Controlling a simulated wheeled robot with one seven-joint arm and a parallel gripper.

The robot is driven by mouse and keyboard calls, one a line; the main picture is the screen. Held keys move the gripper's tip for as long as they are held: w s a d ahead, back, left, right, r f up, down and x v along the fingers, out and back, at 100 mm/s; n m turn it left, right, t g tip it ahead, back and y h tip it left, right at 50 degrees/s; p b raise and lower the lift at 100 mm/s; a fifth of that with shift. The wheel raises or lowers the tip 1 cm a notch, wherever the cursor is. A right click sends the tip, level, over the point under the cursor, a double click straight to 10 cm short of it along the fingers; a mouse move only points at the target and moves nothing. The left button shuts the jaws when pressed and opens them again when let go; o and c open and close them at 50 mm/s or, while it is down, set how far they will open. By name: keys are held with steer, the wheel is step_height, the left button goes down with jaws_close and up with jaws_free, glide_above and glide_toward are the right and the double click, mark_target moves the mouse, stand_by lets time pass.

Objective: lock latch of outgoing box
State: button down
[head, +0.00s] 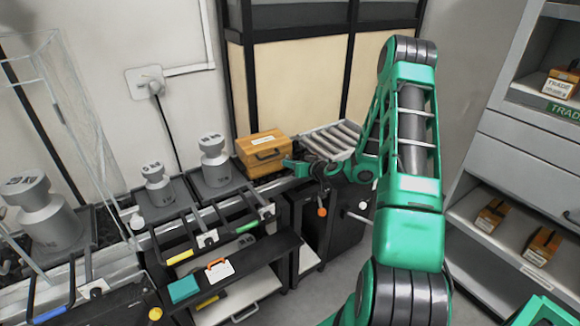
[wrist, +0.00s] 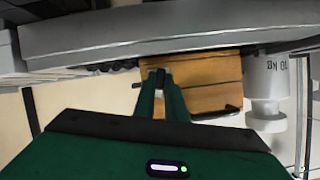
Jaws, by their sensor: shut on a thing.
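The outgoing box (head: 263,150) is an orange-yellow case with a pale label and a dark handle, standing closed at the far end of the bench. In the wrist view, the box (wrist: 213,90) appears upside down behind my fingers. My gripper (head: 294,164) is at the right side of the box. In the wrist view, my gripper (wrist: 161,78) is shut on a small dark part at the box's side, which looks like the latch. The fingers hide most of the latch, so I cannot tell its position.
A roller conveyor (head: 330,140) lies right of the box. Grey weights stand to the left, the nearest one (head: 214,160) close to the box. A dark rack (head: 225,265) with coloured-handled tools stands in front. Shelves (head: 525,215) holding small boxes are at the right.

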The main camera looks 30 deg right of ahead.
steer(key=shift+s+a+f+n+h, duration=0.1)
steer(key=shift+a+f+n+h, duration=0.1)
steer(key=shift+n+h, duration=0.55)
steer(key=shift+n, duration=0.35)
steer(key=c, duration=2.1)
jaws_free()
steer(key=shift+r, duration=0.1)
steer(key=shift+s+r, duration=0.1)
steer(key=shift+s, duration=0.1)
steer(key=v, duration=1)
steer(key=shift+r, duration=0.1)
